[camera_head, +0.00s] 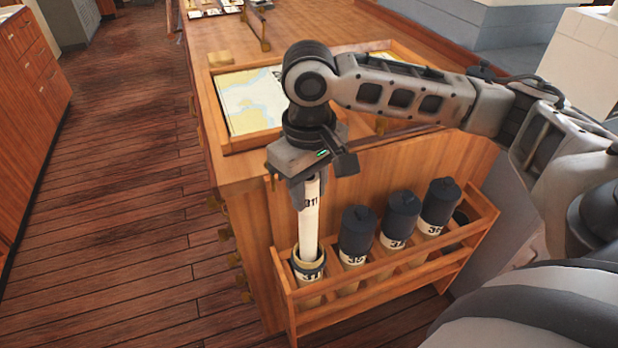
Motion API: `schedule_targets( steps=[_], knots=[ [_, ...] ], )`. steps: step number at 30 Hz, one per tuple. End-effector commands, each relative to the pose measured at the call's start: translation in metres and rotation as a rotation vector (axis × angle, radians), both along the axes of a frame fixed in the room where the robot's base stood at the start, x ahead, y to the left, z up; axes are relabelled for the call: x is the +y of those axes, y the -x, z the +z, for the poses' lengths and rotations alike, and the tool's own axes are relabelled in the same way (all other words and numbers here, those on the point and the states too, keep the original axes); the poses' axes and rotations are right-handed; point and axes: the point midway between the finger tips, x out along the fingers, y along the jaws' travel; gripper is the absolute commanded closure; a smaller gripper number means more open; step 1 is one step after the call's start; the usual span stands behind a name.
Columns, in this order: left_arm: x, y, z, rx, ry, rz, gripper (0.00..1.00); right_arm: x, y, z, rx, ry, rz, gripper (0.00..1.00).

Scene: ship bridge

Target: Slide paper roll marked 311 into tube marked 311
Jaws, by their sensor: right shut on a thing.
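The white paper roll marked 311 (309,226) hangs upright from my right gripper (311,182), which is shut on its upper end. The roll's lower end is at the mouth of the open tube marked 311 (309,274) and seems to be inside its rim. How deep it sits is hard to tell. The tube stands in the leftmost slot of a wooden rack (384,308) on the side of the chart table. My left gripper is not in view.
Several dark-capped tubes, one of them here (357,236), stand in the rack to the right of the open tube. A chart (248,100) lies in a framed recess on the wooden table (228,50) behind my arm. The plank floor (120,230) at left is clear.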

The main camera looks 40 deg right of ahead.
Motion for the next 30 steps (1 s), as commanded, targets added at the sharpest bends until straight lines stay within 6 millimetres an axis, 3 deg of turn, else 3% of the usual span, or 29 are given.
schedule_targets(
  steps=[30],
  knots=[
    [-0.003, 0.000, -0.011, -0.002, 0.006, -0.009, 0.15, 0.000, 0.000, -0.083, 0.001, -0.001, 0.000, 1.00]
  ],
)
